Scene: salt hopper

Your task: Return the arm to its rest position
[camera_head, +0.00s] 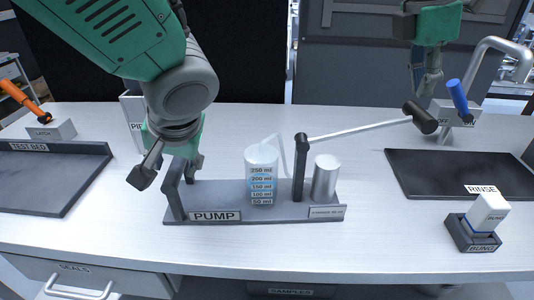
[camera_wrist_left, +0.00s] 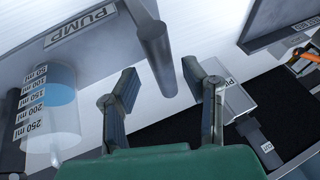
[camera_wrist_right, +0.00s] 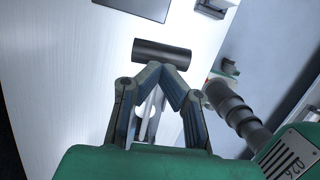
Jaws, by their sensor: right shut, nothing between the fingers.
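My left gripper (camera_head: 165,165) hangs at the left end of the pump stand (camera_head: 250,214). In the left wrist view its two fingers (camera_wrist_left: 163,72) are spread apart, with a dark grey cylinder (camera_wrist_left: 155,50) showing between and beyond them; I cannot tell if they touch it. My right gripper (camera_head: 427,82) is at the upper right, just above the dark handle (camera_head: 420,117) at the end of the pump's long lever (camera_head: 360,129). In the right wrist view the fingertips (camera_wrist_right: 162,72) meet, empty, close to that handle (camera_wrist_right: 162,52); contact is unclear.
A graduated beaker (camera_head: 262,175) with blue liquid and a metal cylinder (camera_head: 325,178) stand on the pump stand. A test bed tray (camera_head: 55,175) lies left, a dark mat (camera_head: 455,173) right, and a rinse bung holder (camera_head: 473,233) near the front right. A tap (camera_head: 490,60) with a blue handle stands behind.

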